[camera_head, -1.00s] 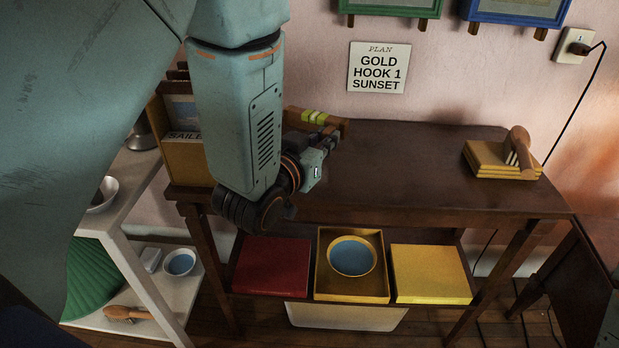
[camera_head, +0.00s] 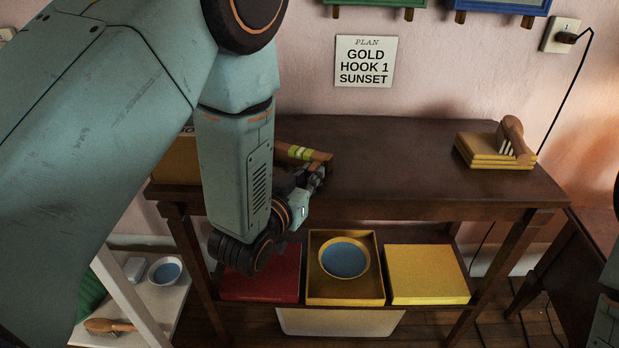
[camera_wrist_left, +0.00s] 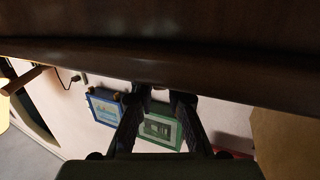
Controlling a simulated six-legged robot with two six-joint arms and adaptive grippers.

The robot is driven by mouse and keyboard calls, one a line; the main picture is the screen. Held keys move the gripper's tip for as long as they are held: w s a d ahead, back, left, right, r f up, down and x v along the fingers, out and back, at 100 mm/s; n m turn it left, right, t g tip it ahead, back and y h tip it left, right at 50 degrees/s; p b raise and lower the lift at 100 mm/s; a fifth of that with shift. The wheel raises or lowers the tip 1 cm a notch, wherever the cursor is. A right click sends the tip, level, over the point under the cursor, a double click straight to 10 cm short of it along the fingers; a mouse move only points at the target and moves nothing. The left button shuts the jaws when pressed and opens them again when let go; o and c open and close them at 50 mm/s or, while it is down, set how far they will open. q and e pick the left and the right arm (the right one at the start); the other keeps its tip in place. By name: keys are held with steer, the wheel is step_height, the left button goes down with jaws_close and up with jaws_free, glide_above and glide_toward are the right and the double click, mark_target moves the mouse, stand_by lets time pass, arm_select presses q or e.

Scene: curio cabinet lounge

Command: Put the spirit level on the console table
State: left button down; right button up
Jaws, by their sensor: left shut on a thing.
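The spirit level (camera_head: 318,156), a brown wooden bar with yellow-green parts, is over the left part of the console table (camera_head: 420,165) in the head view. My left gripper (camera_head: 316,178) is shut on it. My left forearm hides the level's left part. I cannot tell whether the level touches the tabletop. In the left wrist view, the two dark fingers (camera_wrist_left: 157,98) reach up to a dark brown wooden surface across the top. My right gripper is not in view.
A brush on stacked yellow boards (camera_head: 487,152) occupies the table's right end. A box (camera_head: 172,160) stands at its left, partly behind my arm. The middle of the top is clear. The lower shelf holds a red box (camera_head: 262,285), a tray with a bowl (camera_head: 345,258) and a yellow box (camera_head: 428,273).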

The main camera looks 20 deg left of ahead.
arm_select(q)
steer(key=shift+s, duration=0.1)
steer(key=c, duration=1.3)
jaws_free()
steer(key=shift+f, duration=0.1)
steer(key=shift+c, duration=0.2)
steer(key=shift+r, duration=0.2)
steer(key=s+a+r+p, duration=0.1)
steer(key=s+p, duration=0.3)
steer(key=s, duration=0.7)
steer(key=shift+s+a+r+p, duration=0.2)
steer(key=shift+s+r+p, duration=0.1)
steer(key=shift+s+r, duration=0.05)
